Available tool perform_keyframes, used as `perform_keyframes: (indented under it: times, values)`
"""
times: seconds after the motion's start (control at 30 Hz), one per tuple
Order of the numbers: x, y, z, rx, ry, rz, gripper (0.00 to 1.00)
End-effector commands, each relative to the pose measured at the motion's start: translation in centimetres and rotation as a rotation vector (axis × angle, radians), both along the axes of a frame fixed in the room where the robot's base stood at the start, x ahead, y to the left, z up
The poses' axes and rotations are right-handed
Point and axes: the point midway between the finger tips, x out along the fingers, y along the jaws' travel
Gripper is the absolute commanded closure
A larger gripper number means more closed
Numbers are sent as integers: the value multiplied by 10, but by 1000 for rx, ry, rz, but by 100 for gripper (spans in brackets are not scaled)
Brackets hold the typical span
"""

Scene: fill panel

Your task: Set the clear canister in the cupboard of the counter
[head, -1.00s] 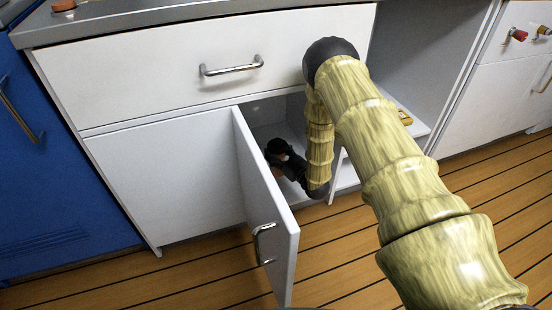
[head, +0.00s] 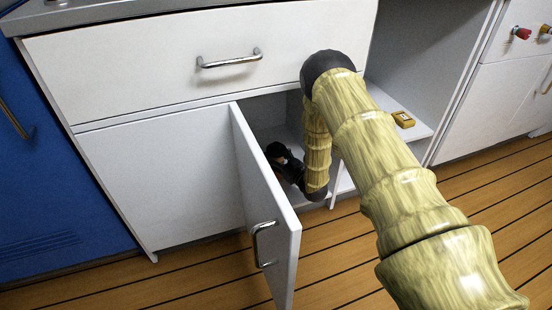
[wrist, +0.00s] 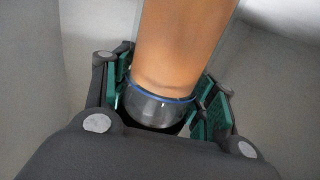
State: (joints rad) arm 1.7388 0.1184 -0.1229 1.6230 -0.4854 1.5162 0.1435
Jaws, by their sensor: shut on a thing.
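The canister (wrist: 184,42) fills the middle of the wrist view, with a tall orange-brown body and a dark, glassy rounded end below a thin blue ring. My gripper (wrist: 163,98) is shut on it near the ringed end, with green pads on both sides. In the head view my gripper (head: 283,158) is inside the open cupboard (head: 268,116) of the white counter (head: 150,70). The canister is mostly hidden there; a small orange-brown patch shows beside the gripper. I cannot tell whether the canister touches the cupboard floor.
The cupboard door (head: 262,205) stands open toward me, left of my forearm. A closed drawer (head: 190,60) is above the opening. An open shelf bay to the right holds a small yellow thing (head: 403,119). A blue cabinet (head: 50,180) stands at left. Plank floor lies in front.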

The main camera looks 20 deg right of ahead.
Motion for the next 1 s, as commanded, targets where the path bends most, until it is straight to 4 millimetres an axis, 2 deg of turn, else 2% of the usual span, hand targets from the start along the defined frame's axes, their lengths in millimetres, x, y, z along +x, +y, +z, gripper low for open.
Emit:
perform_keyframes:
  times: [0.23,0.27,0.37,0.77,0.87,1.0]
  values:
    - [0,0,-2,0,-1,0,100]
    - [0,0,-2,0,0,0,40]
    - [0,0,-2,0,0,0,22]
    - [0,0,1,0,0,0,22]
    - [-7,-3,2,0,2,-1,22]
    - [-26,-9,4,1,4,-1,22]
